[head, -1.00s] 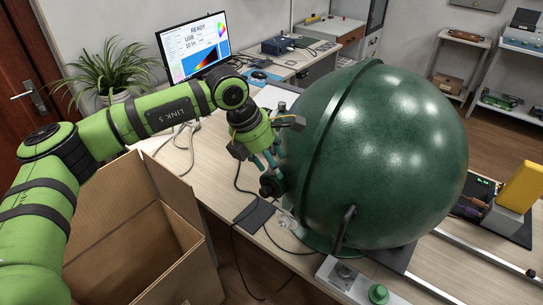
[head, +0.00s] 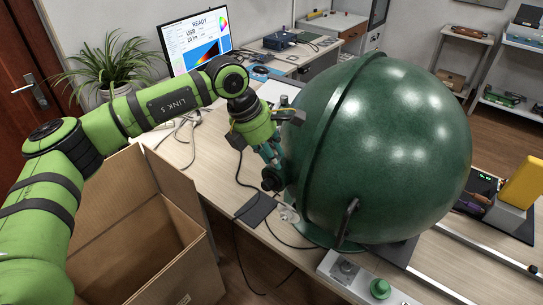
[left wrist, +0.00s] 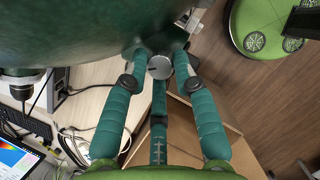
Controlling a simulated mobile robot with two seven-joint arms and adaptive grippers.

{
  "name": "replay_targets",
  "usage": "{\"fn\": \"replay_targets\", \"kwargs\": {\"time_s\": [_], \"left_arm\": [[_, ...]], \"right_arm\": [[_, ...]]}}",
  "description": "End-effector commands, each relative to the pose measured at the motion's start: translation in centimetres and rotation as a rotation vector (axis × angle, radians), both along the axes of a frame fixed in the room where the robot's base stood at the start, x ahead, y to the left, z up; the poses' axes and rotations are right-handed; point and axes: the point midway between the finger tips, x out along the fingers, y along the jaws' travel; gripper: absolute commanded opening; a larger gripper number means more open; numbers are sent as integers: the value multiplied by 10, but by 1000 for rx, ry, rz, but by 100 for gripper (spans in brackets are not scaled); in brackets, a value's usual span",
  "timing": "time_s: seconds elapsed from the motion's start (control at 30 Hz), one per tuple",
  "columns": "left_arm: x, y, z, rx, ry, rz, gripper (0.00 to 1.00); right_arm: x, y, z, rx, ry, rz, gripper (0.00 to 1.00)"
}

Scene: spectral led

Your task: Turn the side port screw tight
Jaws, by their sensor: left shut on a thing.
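The big dark green sphere (head: 400,130) stands on the bench. The side port screw (left wrist: 160,66) has a round silver head with a dark mark, close against the sphere's side in the left wrist view. My left gripper (head: 271,160) is at the sphere's left side, its teal fingers pointing at it. In the left wrist view, the left gripper (left wrist: 160,72) has its fingers closed around the screw head. In the head view the screw is hidden behind the fingers and a round black part (head: 272,178). My right gripper is not in view.
An open cardboard box (head: 135,235) stands below my left arm. Cables (head: 238,165) lie on the bench (head: 205,165) left of the sphere. A grey control box with a green knob (head: 380,288) is in front. A monitor (head: 195,42) stands at the back.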

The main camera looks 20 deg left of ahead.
Motion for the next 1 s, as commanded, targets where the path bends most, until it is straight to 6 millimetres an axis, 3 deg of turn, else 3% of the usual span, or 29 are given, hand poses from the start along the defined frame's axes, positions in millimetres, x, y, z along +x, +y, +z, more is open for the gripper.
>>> {"fn": "replay_targets", "kwargs": {"time_s": [0.4,1.0], "left_arm": [[3,-4,0,-12,-4,-368,0],[5,-5,2,-10,-1,-941,0]], "right_arm": [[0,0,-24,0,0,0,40],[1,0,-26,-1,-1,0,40]]}}
